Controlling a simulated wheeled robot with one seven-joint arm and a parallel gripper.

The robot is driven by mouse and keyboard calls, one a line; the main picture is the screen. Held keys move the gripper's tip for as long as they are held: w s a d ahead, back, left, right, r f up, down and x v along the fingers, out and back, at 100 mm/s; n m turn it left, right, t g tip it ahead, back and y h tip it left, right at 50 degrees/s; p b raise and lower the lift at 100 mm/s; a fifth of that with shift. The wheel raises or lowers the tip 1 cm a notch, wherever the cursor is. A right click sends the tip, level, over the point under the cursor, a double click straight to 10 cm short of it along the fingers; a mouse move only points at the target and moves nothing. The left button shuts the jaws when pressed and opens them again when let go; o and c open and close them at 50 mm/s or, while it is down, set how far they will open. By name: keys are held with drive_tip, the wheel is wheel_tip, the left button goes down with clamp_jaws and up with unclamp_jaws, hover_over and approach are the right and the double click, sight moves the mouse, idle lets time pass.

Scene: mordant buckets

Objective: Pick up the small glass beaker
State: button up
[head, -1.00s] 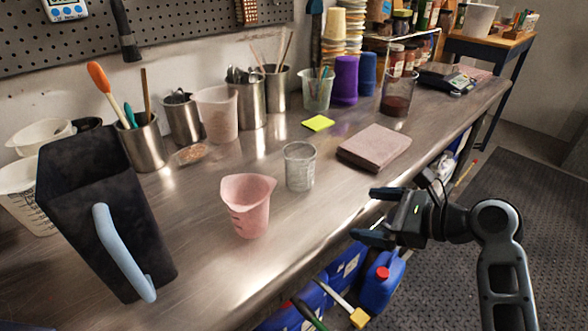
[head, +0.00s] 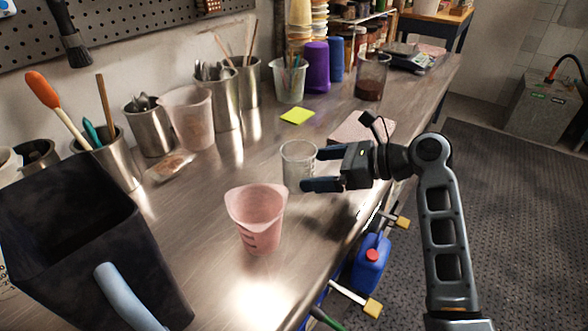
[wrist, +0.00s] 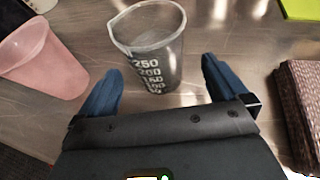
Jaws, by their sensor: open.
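The small glass beaker (head: 297,165) stands upright on the steel bench, clear with a grey tint. In the wrist view the beaker (wrist: 150,55) shows white volume marks and sits just ahead of the gap between my fingers. My gripper (head: 312,170) is open and empty, at the beaker's right side in the head view, its fingers pointing left. In the wrist view my gripper's blue fingertips (wrist: 158,80) lie to either side of the beaker's lower part. I cannot tell whether either finger touches it.
A pink beaker (head: 258,222) stands close to the left of the glass one. A dark pitcher (head: 75,240) stands at the front left. Metal cups and a yellow note (head: 297,116) are farther back.

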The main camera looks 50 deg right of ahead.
sight(297, 154)
drive_tip(key=shift+r+x, duration=0.15)
drive_tip(key=shift+x, duration=1.25)
drive_tip(key=shift+r+x, duration=0.1)
drive_tip(key=shift+x, duration=1.25)
drive_tip(key=shift+a, duration=0.15)
drive_tip(key=shift+c, duration=0.5)
drive_tip(key=c, duration=1.2)
drive_tip(key=shift+o, duration=0.2)
drive_tip(key=shift+r, duration=0.15)
drive_tip(key=shift+w+r, duration=0.1)
drive_tip(key=shift+r, duration=1.75)
drive_tip(key=s+d+r+p, duration=0.1)
drive_tip(key=s+d+r, duration=0.6)
drive_tip(key=d, duration=0.2)
